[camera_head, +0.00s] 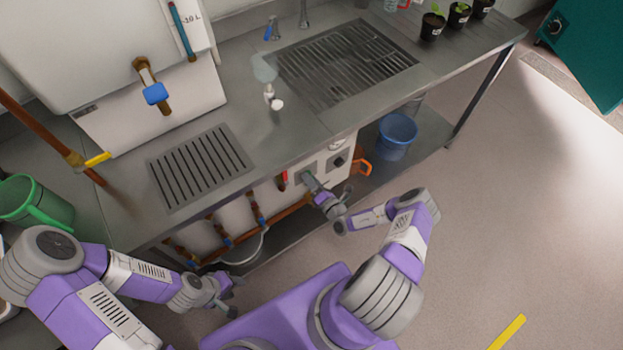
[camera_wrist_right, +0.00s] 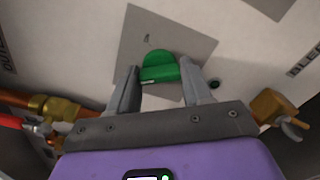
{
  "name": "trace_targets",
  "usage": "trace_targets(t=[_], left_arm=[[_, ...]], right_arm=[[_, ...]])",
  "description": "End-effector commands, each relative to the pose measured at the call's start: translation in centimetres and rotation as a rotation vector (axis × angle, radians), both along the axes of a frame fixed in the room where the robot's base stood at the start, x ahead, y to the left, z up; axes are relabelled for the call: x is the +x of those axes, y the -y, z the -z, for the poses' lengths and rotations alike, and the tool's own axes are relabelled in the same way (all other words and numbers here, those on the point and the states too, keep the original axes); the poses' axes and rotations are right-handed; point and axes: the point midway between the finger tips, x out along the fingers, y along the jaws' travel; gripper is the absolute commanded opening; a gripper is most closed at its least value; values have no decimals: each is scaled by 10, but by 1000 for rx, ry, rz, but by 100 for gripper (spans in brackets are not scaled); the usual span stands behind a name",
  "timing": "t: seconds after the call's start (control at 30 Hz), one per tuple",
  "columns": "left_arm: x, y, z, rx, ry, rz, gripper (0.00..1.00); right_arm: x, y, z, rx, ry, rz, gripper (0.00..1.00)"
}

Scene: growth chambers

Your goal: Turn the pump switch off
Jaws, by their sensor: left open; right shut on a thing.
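The pump switch (camera_wrist_right: 158,65) is a green rotary knob on a grey square plate on a white panel, seen in the right wrist view. My right gripper (camera_wrist_right: 160,80) has one finger on each side of the knob and is shut on it. In the head view my right gripper (camera_head: 308,180) reaches the white panel (camera_head: 335,150) under the counter and hides the knob. My left gripper (camera_head: 230,296) is open and empty, low in front of the counter, away from the panel.
A brass fitting (camera_wrist_right: 272,105) is right of the knob in the wrist view. A blue bucket (camera_head: 397,136) stands on the lower shelf. Floor to the right is mostly clear.

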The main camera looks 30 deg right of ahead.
Motion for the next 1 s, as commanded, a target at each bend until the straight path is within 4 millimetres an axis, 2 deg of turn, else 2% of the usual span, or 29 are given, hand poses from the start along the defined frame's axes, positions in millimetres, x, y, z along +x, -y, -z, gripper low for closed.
trace_targets(t=[0.4,1.0], left_arm=[[0,0,-11,0,0,0,43],[0,0,-12,0,0,0,43]], right_arm=[[0,1,-1,-214,18,2,19],[0,1,0,-255,23,2,19]])
